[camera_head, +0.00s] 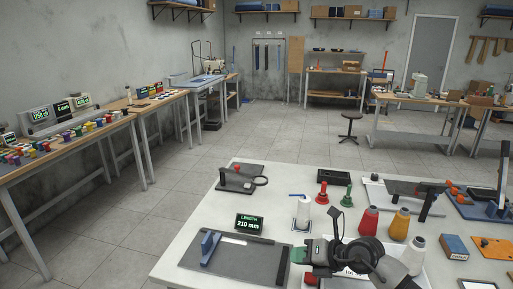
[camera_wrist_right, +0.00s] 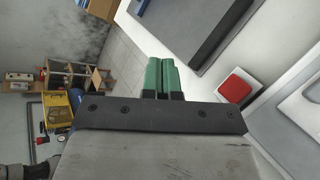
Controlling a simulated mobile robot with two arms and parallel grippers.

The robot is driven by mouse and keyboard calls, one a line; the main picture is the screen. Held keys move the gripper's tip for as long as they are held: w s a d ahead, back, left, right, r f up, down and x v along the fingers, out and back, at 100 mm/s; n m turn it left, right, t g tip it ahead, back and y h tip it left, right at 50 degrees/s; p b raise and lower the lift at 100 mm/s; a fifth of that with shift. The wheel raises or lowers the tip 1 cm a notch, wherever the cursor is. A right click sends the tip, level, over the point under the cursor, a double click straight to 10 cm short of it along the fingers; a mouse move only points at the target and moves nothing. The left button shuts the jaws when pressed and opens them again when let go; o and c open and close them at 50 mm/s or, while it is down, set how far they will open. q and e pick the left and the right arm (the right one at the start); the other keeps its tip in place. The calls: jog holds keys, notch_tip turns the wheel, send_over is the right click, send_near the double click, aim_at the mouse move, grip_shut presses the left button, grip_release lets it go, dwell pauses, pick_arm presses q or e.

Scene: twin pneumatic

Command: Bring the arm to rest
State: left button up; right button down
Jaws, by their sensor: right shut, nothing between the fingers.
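My right arm reaches in from the bottom of the head view, over the front of the white table (camera_head: 175,262). My right gripper (camera_head: 297,255) has green fingertips and points left, near the right edge of a dark grey board (camera_head: 240,262). In the right wrist view the two green fingers (camera_wrist_right: 160,78) lie side by side, shut, with nothing held. I cannot tell the exact height of the gripper above the table. My left gripper is not in view.
The board carries a blue handle (camera_head: 208,246); a display (camera_head: 249,224) reading 210 mm stands behind it. Right of my gripper are red (camera_head: 368,222), yellow (camera_head: 400,224) and white cones. The table's left front is clear.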

jog(key=s+a+r+m+t+y, duration=0.45)
jog(key=r+m+t, duration=0.25)
jog(key=m+t, duration=0.2)
jog(key=s+d+f+m+g+h, duration=0.1)
jog(key=s+d+f+m+h, duration=0.4)
jog(key=d+m+h, duration=0.5)
jog(key=s+d+f+m+g+h, duration=0.1)
jog(key=s+d+f+m+h, duration=0.45)
jog(key=m, duration=0.75)
jog(key=s+a+f+m+g, duration=0.1)
jog(key=s+f+g, duration=0.2)
jog(key=s, duration=0.3)
jog(key=s+a+f+m+g+y, duration=0.1)
jog(key=s+f+g, duration=0.1)
jog(key=s+g, duration=0.3)
jog(key=s+a+f+m+g, duration=0.1)
jog(key=s+f+g, duration=0.15)
jog(key=s, duration=0.45)
notch_tip(320, 180, down, 23)
jog(key=s+d+f+g, duration=0.2)
jog(key=s+f, duration=1.4)
jog(key=f, duration=0.3)
jog(key=shift+d+n, duration=0.2)
jog(key=shift+n, duration=0.2)
